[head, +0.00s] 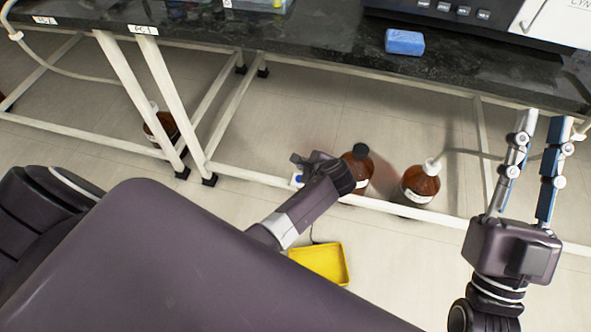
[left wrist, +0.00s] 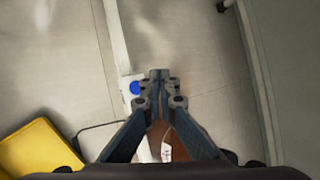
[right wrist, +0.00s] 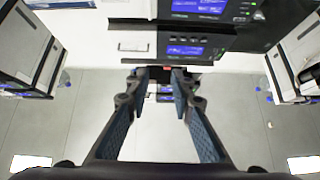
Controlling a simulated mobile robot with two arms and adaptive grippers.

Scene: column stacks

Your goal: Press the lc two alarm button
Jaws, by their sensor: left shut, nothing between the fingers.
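A blue round button (left wrist: 136,87) on a small white housing shows in the left wrist view, just left of my left fingertips. It sits by a white bench rail. In the head view a blue and white spot (head: 297,180) shows beside the left gripper, partly hidden. I cannot read any label on it. My left gripper (head: 303,160) is shut and empty, low beside the rail; its closed tips show in the left wrist view (left wrist: 160,76). I cannot tell whether they touch the housing. My right gripper (head: 543,118) is open and empty, fingers pointing up the picture.
The dark benchtop (head: 300,30) carries a blue sponge (head: 404,41) and an instrument (head: 470,20). Brown bottles (head: 357,167) (head: 420,184) (head: 160,128) stand on the floor by the white frame. A yellow tray (head: 320,262) lies on the floor below the left gripper.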

